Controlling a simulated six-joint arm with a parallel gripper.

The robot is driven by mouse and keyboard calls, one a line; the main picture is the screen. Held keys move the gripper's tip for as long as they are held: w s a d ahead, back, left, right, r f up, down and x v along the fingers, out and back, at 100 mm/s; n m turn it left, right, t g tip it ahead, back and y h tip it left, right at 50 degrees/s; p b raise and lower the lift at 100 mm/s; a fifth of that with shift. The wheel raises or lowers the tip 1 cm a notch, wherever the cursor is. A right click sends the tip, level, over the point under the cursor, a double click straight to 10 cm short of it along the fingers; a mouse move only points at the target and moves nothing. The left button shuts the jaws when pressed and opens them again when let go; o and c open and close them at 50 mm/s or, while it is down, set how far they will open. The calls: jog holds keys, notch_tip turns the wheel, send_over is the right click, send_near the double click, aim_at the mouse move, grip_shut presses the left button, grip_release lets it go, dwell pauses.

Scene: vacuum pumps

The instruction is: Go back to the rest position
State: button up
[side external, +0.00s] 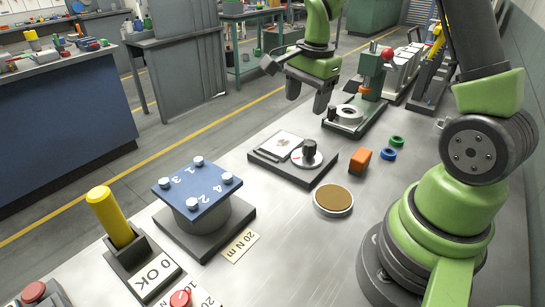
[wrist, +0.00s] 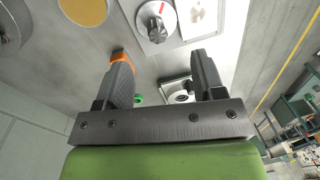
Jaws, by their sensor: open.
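My gripper (side external: 309,98) hangs open and empty above the workbench, in front of the green press in the side external view. In the wrist view its two dark fingers (wrist: 160,78) are spread apart with nothing between them. Below it is a dark plate with a dial knob (side external: 309,153) and a white card; the dial also shows in the wrist view (wrist: 156,22). The gripper touches nothing that I can see.
An orange block (side external: 360,160), a blue ring (side external: 388,154), a green ring (side external: 397,141) and a brown-topped disc (side external: 333,200) lie on the bench. A green press (side external: 372,72) stands behind.

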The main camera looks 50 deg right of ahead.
jog(key=s+a+r+n+t, duration=0.3)
jog(key=s+a+r+n, duration=0.3)
jog(key=a+r+n, duration=0.4)
jog(key=s+a+r+n+t+y, duration=0.2)
jog(key=s+a+r+n+t, duration=0.1)
jog(key=s, duration=0.6)
jog(key=shift+a+r+n, duration=0.2)
jog(key=shift+a+n, duration=0.5)
jog(key=shift+n, duration=0.4)
